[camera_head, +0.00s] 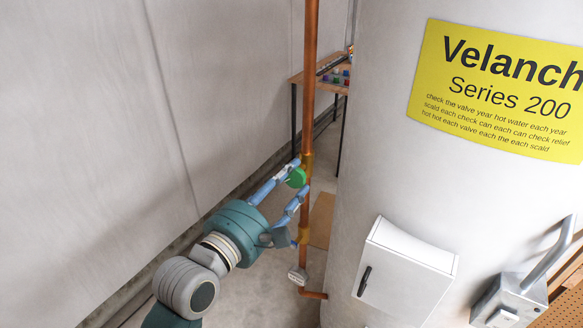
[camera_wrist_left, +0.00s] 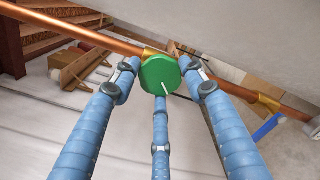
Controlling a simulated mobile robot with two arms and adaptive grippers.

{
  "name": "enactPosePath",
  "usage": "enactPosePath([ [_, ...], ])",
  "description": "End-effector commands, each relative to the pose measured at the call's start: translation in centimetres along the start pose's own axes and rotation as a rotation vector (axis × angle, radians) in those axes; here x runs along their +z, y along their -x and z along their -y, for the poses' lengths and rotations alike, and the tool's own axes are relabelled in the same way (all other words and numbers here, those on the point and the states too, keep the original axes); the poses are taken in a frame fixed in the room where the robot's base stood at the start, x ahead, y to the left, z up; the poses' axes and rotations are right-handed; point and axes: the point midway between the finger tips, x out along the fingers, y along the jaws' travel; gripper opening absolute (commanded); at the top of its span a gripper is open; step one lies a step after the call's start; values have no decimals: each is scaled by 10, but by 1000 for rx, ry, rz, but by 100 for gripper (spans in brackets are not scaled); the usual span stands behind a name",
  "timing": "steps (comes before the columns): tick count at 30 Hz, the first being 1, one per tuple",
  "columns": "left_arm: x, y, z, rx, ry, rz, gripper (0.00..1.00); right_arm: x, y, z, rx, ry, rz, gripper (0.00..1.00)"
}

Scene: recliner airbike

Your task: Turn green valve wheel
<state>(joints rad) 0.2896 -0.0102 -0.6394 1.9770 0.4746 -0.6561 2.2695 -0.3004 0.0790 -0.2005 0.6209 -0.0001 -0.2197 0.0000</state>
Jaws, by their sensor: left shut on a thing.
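The green valve wheel (camera_head: 297,177) sits on the vertical copper pipe (camera_head: 309,80) in the head view. In the left wrist view the wheel (camera_wrist_left: 161,75) is a green disc with a short white line on its face. My left gripper (camera_head: 296,184) has its blue fingers around the wheel. In the left wrist view two fingers come up at the wheel's left and right sides, and a third lies below it. The wheel's far side is hidden. My right gripper is in neither view.
A large pale tank (camera_head: 385,165) with a yellow sign (camera_head: 500,90) stands close right of the pipe. A white box (camera_head: 405,272) juts from it. A wooden table (camera_head: 322,82) stands behind. A blue lever (camera_wrist_left: 268,127) sits near the pipe. The grey wall (camera_head: 90,130) is at left.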

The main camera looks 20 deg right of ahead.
Motion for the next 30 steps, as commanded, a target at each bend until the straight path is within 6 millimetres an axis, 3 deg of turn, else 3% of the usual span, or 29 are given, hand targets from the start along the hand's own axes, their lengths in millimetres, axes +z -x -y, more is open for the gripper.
enactPosePath([
  [6, 0, 0, 1, -2, 7, -1, 22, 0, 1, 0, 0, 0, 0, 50],
  [12, 4, 0, -2, -3, 191, -5, 22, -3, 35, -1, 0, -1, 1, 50],
  [15, 2, 0, 0, -3, 267, -4, 22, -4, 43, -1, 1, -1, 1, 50],
  [23, -2, 0, 2, -3, 290, -1, 22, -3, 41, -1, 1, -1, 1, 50],
  [24, -2, 0, 2, -3, 290, -2, 47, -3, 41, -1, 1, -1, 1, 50],
  [25, -2, 0, 2, -3, 290, -1, 51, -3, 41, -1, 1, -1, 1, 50],
  [30, -1, 0, 2, -1, 289, 0, 51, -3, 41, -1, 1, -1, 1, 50],
])
